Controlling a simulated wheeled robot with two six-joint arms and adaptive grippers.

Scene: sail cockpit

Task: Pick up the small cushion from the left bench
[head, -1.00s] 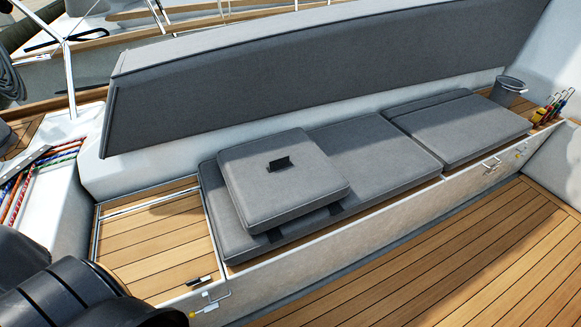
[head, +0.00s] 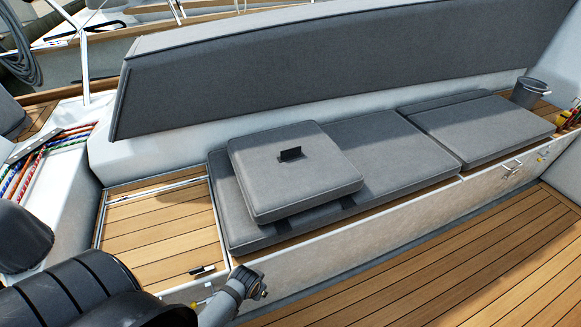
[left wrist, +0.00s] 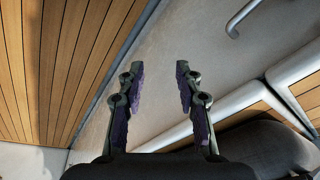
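The small cushion (head: 294,172) is grey and square, with a dark tab on its top. In the head view it lies on the long grey bench cushion (head: 385,150) of the bench, towards its left end. My left gripper (head: 258,284) is low in the head view, in front of the bench's left end, below and left of the small cushion and apart from it. In the left wrist view my left gripper (left wrist: 158,85) has its two fingers apart with nothing between them. The small cushion does not show in that view. My right gripper is not in view.
A grey backrest (head: 320,65) runs behind the bench. A wooden lid (head: 160,230) with a small dark latch is at the bench's left end. A grey bucket (head: 528,92) stands at the far right end. The wooden floor (head: 460,270) in front is clear.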

